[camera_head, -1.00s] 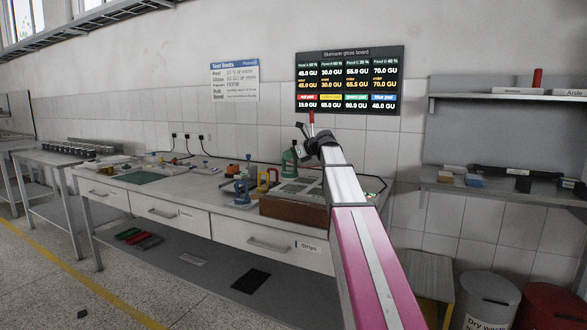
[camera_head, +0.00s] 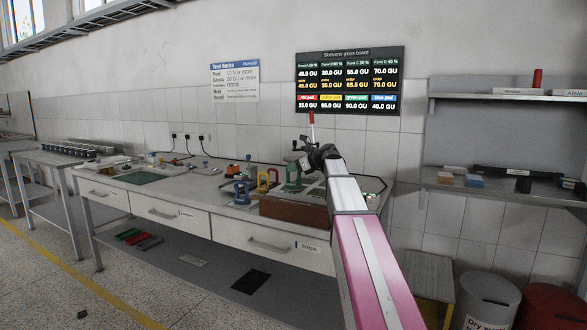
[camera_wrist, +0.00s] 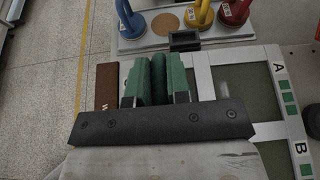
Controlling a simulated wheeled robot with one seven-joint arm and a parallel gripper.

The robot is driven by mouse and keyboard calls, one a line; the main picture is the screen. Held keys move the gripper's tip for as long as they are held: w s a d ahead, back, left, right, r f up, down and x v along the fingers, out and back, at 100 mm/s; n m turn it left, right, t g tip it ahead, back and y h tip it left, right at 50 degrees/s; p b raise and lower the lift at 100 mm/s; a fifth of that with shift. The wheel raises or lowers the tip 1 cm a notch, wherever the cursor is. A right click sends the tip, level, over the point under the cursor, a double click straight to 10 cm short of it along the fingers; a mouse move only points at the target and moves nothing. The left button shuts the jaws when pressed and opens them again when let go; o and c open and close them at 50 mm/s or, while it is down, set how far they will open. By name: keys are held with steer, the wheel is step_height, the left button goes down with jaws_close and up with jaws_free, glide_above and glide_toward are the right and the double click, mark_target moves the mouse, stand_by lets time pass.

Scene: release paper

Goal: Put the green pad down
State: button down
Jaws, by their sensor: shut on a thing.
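The green pad (camera_head: 293,172) is in my gripper (camera_head: 304,160), close over the brown case at the right end of the bench. In the wrist view, green parts of the pad (camera_wrist: 158,75) show between and beside the fingers of my gripper (camera_wrist: 159,88), which is shut on it. The pad's underside is hidden, so I cannot tell whether it touches anything. Beyond it in the wrist view is a holder (camera_wrist: 126,44) with a blue pad (camera_wrist: 145,20), a yellow pad (camera_wrist: 200,14), a red pad (camera_wrist: 235,10) and a bare brown round spot (camera_wrist: 166,23).
A pale frame (camera_wrist: 262,62) with dark panels marked A and B lies right of my gripper. A small dark box (camera_wrist: 185,41) stands between the holder and the gripper. The brown case (camera_head: 292,208) stands on the bench (camera_head: 205,190). A board (camera_head: 349,80) hangs behind.

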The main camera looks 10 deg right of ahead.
steer(key=c, duration=1.1)
jaws_free()
steer(key=shift+r, duration=0.1)
steer(key=v, duration=1.2)
stand_by(0.5)
